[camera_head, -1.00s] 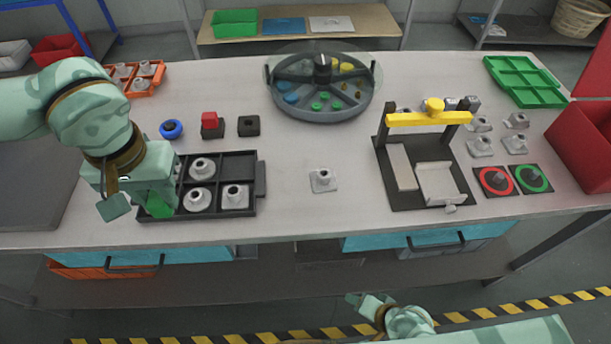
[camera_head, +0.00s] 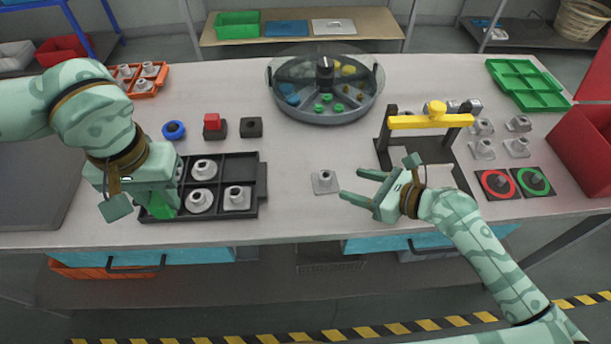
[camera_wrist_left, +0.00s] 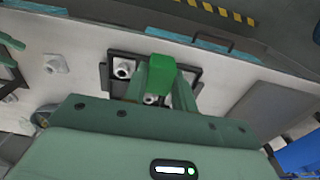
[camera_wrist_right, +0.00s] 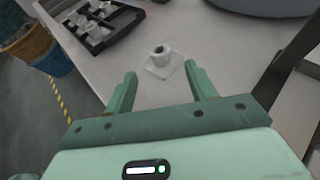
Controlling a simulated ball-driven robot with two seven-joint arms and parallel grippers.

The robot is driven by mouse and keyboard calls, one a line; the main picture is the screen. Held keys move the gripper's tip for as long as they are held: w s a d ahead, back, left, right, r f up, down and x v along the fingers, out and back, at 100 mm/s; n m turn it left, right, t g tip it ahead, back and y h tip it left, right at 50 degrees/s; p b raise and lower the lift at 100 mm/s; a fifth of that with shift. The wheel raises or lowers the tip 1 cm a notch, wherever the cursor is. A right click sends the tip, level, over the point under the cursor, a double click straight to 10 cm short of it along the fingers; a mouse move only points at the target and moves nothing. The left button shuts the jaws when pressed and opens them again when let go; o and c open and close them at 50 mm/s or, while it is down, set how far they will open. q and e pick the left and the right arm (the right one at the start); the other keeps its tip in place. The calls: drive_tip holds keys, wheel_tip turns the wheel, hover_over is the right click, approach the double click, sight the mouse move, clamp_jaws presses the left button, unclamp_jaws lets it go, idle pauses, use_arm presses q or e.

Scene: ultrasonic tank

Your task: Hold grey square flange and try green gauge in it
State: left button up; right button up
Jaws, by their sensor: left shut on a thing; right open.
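A grey square flange (camera_head: 324,181) with a round raised collar lies alone on the table, right of the black tray. It also shows in the right wrist view (camera_wrist_right: 160,60), just beyond my fingertips. My right gripper (camera_head: 352,184) is open and empty, its fingers pointing left toward this flange, apart from it. My left gripper (camera_head: 157,195) is shut on a green block, the green gauge (camera_wrist_left: 163,72), over the left end of the black tray. The fingers partly hide the gauge in the head view, and I cannot tell whether it touches the tray.
The black tray (camera_head: 262,178) holds several grey flanges. A round divided tank (camera_head: 325,115) stands at the back. Red and green ring pads (camera_head: 497,184) lie right. The table's middle is mostly clear.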

sight(329, 177)
drive_tip(key=x, duration=1.1)
drive_tip(key=shift+a+f, duration=0.15)
drive_tip(key=c, duration=1.2)
drive_tip(key=shift+o, duration=0.2)
